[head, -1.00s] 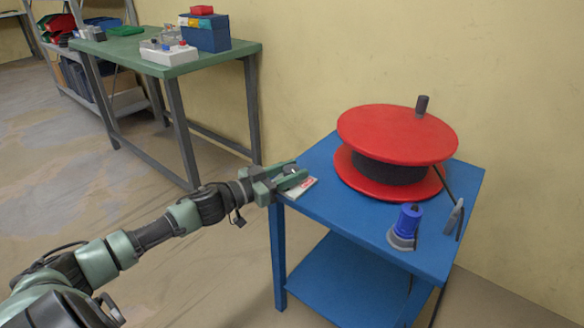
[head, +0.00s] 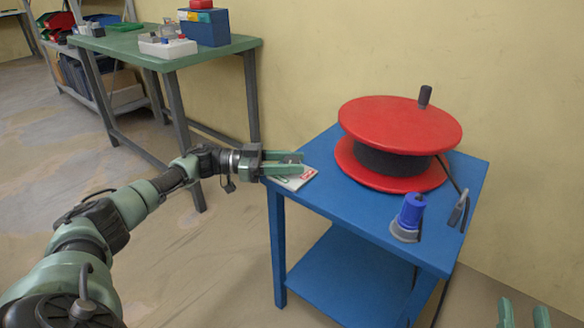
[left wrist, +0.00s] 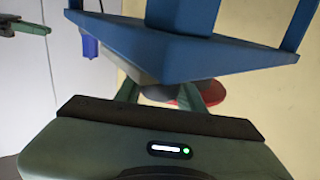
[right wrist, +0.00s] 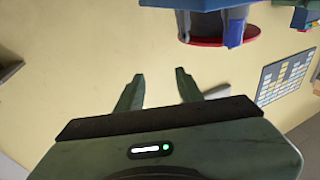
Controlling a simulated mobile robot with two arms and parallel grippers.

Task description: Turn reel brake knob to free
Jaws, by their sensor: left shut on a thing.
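The red cable reel (head: 400,125) lies flat on the blue cart (head: 385,215), with a dark upright handle on its top disc. A white plate with red marking (head: 294,179) lies at the cart's left corner. My left gripper (head: 303,162) is over this plate, its fingers shut on a small grey piece that looks like the brake knob. The fingers mostly hide it, and its pointing direction cannot be read. My right gripper (head: 525,312) is at the lower right of the head view. It is open and empty, as the right wrist view (right wrist: 158,85) shows.
A blue plug (head: 411,212) in a grey base and a grey clip-like part (head: 458,210) stand at the cart's right front. A green table (head: 165,50) with boxes stands at the back left. The wall is close behind the cart.

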